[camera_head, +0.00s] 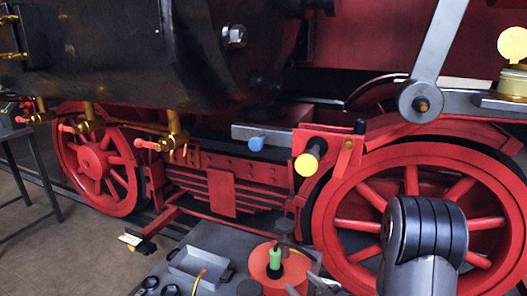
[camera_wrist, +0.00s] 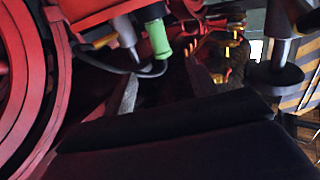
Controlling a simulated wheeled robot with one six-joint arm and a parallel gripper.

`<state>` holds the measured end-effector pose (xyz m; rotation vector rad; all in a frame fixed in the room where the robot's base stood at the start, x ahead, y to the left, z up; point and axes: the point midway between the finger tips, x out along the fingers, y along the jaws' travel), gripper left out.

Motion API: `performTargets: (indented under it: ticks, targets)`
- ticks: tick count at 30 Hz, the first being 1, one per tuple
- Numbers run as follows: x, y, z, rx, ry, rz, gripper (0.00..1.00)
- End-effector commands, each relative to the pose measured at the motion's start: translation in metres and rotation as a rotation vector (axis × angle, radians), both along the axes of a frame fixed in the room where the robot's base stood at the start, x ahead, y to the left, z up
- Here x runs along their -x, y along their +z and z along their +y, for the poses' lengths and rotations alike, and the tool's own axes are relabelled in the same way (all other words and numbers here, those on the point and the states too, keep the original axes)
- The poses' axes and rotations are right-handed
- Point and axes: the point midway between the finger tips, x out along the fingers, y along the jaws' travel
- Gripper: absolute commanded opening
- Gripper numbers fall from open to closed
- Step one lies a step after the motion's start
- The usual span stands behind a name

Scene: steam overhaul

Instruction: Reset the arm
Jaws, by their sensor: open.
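My gripper (camera_wrist: 163,88) shows in the wrist view as two grey fingers standing apart, with nothing seen held between them. A green cylinder (camera_wrist: 157,38) stands beyond the fingertips, with a dark cable curving below it. In the head view a dark, ribbed link of my arm (camera_head: 425,232) rises at the lower right, in front of the large red wheel. I cannot make out the gripper clearly there.
A red spoked wheel (camera_head: 345,217) and a smaller one (camera_head: 96,166) stand under the black locomotive body (camera_head: 120,45). A grey surface at the bottom holds a small tray (camera_head: 199,264) and a red round piece (camera_head: 262,262) with a green cylinder (camera_head: 275,257). Floor shows at left.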

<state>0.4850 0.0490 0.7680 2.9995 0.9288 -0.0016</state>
Motion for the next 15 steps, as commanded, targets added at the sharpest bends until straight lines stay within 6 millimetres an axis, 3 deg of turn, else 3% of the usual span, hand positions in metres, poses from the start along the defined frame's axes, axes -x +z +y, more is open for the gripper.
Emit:
performTargets:
  ticks: [2, 15]
  targets:
    - [0.005, 0.001, -0.003, -0.001, 0.001, -0.002, 0.55]
    - [-0.062, 0.001, 0.044, 0.001, 0.005, -0.003, 0.55]
